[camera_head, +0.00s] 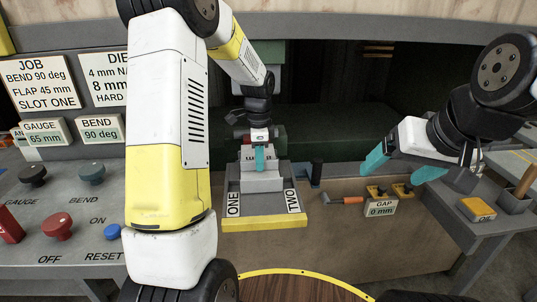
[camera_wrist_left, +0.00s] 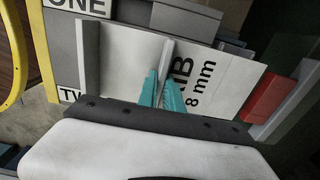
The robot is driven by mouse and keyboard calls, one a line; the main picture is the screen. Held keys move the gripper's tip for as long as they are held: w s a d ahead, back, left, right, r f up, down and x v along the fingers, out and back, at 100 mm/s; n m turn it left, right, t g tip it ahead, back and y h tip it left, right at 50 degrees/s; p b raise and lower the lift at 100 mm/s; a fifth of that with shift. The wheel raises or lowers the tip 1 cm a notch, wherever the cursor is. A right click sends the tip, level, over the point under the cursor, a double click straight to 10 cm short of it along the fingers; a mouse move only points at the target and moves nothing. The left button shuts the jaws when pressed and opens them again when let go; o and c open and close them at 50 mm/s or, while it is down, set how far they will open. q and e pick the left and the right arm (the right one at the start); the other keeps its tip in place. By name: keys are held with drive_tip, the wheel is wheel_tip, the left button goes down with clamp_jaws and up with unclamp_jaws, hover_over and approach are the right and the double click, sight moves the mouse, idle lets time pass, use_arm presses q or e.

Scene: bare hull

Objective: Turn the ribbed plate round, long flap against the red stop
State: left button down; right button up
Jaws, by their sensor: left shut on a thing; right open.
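The ribbed plate (camera_wrist_left: 128,58) is pale grey, with a thin upright rib in its middle and a darker upright edge at its left end in the left wrist view. Lettering ending in "8 mm" shows right of the rib. My left gripper (camera_wrist_left: 163,95) is shut on the rib, its teal fingertips hiding part of the lettering. In the head view my left gripper (camera_head: 260,158) is over the plate (camera_head: 262,184), at the tray's back. The red stop (camera_wrist_left: 266,97) is beyond the plate's lettered end. My right gripper (camera_head: 404,166) is open and empty, well to the right.
The yellow-edged tray (camera_head: 262,222) has slots marked ONE and TWO. A hammer-like tool (camera_head: 342,200) and the GAP gauge (camera_head: 380,208) are right of it. A control panel (camera_head: 60,215) with knobs stands left. Dark space lies behind the tray.

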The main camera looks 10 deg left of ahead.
use_arm(q)
drive_tip(key=shift+w+a, duration=0.2)
drive_tip(key=shift+w, duration=0.55)
idle(0.5)
drive_tip(key=c, duration=0.9)
unclamp_jaws()
drive_tip(key=shift+s, duration=0.1)
drive_tip(key=shift+c, duration=0.2)
drive_tip(key=shift+r, duration=2.5)
wheel_tip(320, 180, up, 8)
drive_tip(key=s+d+r+n+t, duration=0.1)
drive_tip(key=s+r+n, duration=0.2)
drive_tip(key=s, duration=0.3)
drive_tip(key=s+r+n+t, duration=0.2)
drive_tip(key=s+r+n, duration=0.1)
drive_tip(key=s, duration=0.2)
drive_tip(key=s+d+f+n+t+h, duration=0.1)
drive_tip(key=s+n+t+h, duration=0.1)
drive_tip(key=s+n, duration=0.6)
drive_tip(key=s+t, duration=0.1)
drive_tip(key=s, duration=0.5)
drive_tip(key=shift+s+d+f, duration=0.15)
drive_tip(key=shift+s+d, duration=0.15)
